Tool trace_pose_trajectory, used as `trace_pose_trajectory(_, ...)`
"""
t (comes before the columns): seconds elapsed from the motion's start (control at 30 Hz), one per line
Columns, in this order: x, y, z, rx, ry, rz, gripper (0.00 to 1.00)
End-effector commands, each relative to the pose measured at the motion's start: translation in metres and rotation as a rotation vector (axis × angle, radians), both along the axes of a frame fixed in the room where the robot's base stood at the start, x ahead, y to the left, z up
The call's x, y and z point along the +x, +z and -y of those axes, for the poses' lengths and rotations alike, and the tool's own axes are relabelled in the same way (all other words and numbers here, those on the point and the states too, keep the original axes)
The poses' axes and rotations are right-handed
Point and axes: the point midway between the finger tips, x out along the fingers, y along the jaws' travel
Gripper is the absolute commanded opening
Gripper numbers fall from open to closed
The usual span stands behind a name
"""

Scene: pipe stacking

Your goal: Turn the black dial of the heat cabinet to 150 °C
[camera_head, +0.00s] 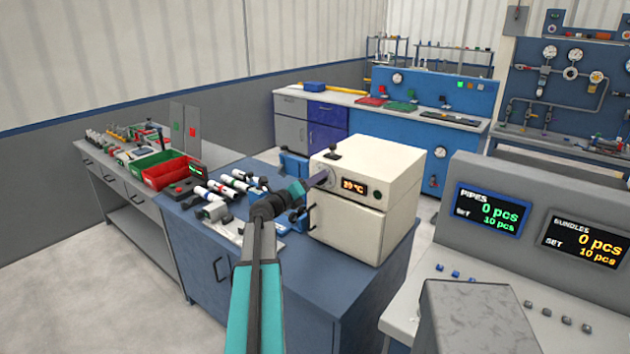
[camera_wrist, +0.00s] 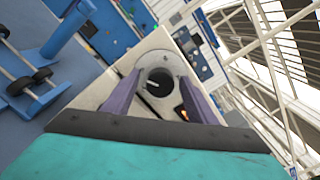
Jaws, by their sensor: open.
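The heat cabinet (camera_head: 395,160) is a cream box on the blue workbench, with a display that seems to read 29 °C. Its black dial (camera_wrist: 157,83) shows in the wrist view, with a light pointer mark on a pale round plate. My gripper (camera_head: 325,178) is at the left of the cabinet's front face, and in the head view it mostly hides the dial. In the wrist view its purple fingers (camera_wrist: 158,92) are apart, one on each side of the dial. I cannot tell whether they touch it.
The cabinet's dark door handle (camera_head: 312,217) is just below my gripper. White and dark pipe pieces (camera_head: 225,188) lie on the bench to the left, with a blue clamp-like device (camera_head: 293,163) behind. A grey console with two counters (camera_head: 490,210) stands at the right.

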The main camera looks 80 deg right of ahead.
Motion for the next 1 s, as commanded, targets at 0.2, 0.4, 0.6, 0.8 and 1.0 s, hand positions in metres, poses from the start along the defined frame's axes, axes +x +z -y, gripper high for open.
trace_pose_trajectory(0.2,-0.003,0.000,0.006,0.000,0.001,0.000,0.52)
trace_pose_trajectory(0.4,-0.003,0.000,0.006,0.000,0.001,0.000,0.52)
trace_pose_trajectory(0.6,-0.003,0.000,0.006,0.001,0.001,0.000,0.27)
trace_pose_trajectory(0.8,-0.002,-0.001,0.001,0.001,0.002,0.000,0.11)
trace_pose_trajectory(1.0,-0.001,-0.002,0.005,-0.008,0.003,0.016,0.11)
